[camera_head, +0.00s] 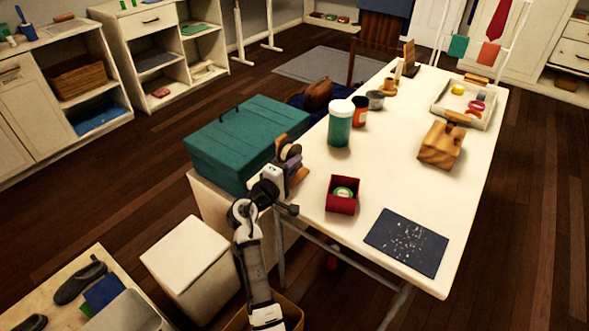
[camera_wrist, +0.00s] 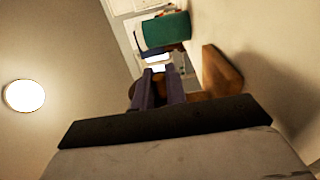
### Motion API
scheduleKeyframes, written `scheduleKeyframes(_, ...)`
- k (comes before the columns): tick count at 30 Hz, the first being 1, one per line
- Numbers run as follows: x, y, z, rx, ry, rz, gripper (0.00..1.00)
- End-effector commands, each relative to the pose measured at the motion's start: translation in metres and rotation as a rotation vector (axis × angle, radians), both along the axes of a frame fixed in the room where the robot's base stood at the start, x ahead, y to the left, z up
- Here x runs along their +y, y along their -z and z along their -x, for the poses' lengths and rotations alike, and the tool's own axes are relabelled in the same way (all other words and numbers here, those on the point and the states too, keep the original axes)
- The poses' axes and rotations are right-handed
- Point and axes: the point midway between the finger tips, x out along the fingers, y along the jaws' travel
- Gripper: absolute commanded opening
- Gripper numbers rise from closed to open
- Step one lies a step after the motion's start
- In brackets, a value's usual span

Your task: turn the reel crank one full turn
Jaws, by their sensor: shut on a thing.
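The reel (camera_head: 289,152), brown and round on a wooden stand, is at the left edge of the white table, beside the teal box. My gripper (camera_head: 294,164), with purple fingers, is right at the reel and covers part of it. In the wrist view the fingers (camera_wrist: 163,88) reach forward, with brown parts of the reel (camera_wrist: 198,96) behind and beside them. My gripper is shut on the reel crank, which is mostly hidden between and behind the fingers. The crank's angle cannot be told.
A teal box (camera_head: 245,142) stands close on the left. On the table are a red box (camera_head: 342,195), a green jar with a white lid (camera_head: 340,126), a dark speckled mat (camera_head: 406,242), a wooden block (camera_head: 440,147) and a tray (camera_head: 487,117). The table's middle is clear.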

Motion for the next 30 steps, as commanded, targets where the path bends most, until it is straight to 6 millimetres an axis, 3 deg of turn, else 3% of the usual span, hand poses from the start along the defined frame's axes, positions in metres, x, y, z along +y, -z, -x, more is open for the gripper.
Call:
scheduleKeyframes(5, 0.000, 0.000, 0.000, 0.002, -0.001, 0.001, 0.00)
scheduleKeyframes(6, 0.000, 0.000, 0.000, 0.002, -0.001, 0.001, 0.16)
scheduleKeyframes(10, 0.000, 0.000, 0.000, 0.001, -0.001, 0.000, 0.31)
scheduleKeyframes(20, 0.003, 0.001, 0.003, 0.002, -0.002, 0.000, 0.31)
scheduleKeyframes(23, 0.011, 0.002, 0.012, 0.003, -0.003, 0.000, 0.31)
scheduleKeyframes(30, 0.042, 0.005, 0.055, 0.002, -0.005, -0.001, 0.31)
